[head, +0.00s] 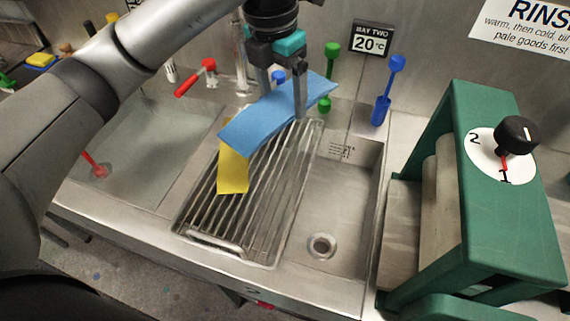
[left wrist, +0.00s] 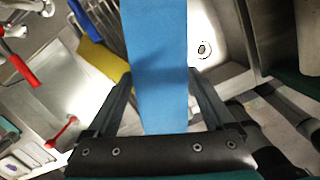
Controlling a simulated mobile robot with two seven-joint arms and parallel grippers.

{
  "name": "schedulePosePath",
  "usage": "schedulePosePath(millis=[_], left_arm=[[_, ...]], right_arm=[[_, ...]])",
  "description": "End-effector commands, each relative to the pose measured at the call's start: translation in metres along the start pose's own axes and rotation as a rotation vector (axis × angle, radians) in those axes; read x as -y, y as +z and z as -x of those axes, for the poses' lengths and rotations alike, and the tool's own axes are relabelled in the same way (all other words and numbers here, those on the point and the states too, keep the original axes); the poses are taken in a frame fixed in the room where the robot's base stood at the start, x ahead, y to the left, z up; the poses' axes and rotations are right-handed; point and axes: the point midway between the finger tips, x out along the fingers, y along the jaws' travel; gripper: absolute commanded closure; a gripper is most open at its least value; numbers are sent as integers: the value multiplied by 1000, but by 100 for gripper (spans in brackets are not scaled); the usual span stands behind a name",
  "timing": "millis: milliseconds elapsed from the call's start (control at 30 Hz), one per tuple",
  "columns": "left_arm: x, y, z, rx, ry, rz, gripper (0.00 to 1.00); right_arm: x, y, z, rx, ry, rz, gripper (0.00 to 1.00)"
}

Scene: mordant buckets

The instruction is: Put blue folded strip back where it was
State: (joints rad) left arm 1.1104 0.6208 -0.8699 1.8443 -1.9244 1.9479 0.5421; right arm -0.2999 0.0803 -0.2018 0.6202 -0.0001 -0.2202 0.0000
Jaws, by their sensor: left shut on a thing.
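The blue strip (head: 262,122) hangs in my left gripper (head: 284,98) above the slatted metal drain rack (head: 252,205). It is a bent sheet sloping down to the left, and it looks clear of the rack. In the left wrist view the blue strip (left wrist: 155,65) runs lengthwise between the two fingers of my left gripper (left wrist: 158,105). A yellow strip (head: 232,172) lies on the rack, partly hidden under the blue one; it also shows in the left wrist view (left wrist: 103,62). My right gripper is not in view.
The rack spans part of a steel sink, with a water-filled basin (head: 145,145) at left and an open basin with a drain (head: 321,246) at right. A green roller machine (head: 462,200) stands at the right.

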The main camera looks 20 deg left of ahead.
Motion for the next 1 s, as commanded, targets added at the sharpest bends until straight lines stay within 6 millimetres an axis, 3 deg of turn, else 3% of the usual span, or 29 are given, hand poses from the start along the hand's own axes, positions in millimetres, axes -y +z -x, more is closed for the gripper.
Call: schedulePosePath(millis=[200, 433, 1000], left_arm=[[-1, 9, 8, 1, 37, 303, 74], [-2, 10, 0, -2, 49, 413, 74], [-2, -8, -134, -3, 50, 412, 74]], right_arm=[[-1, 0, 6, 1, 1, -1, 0], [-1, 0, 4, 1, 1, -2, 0], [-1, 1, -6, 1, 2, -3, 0]])
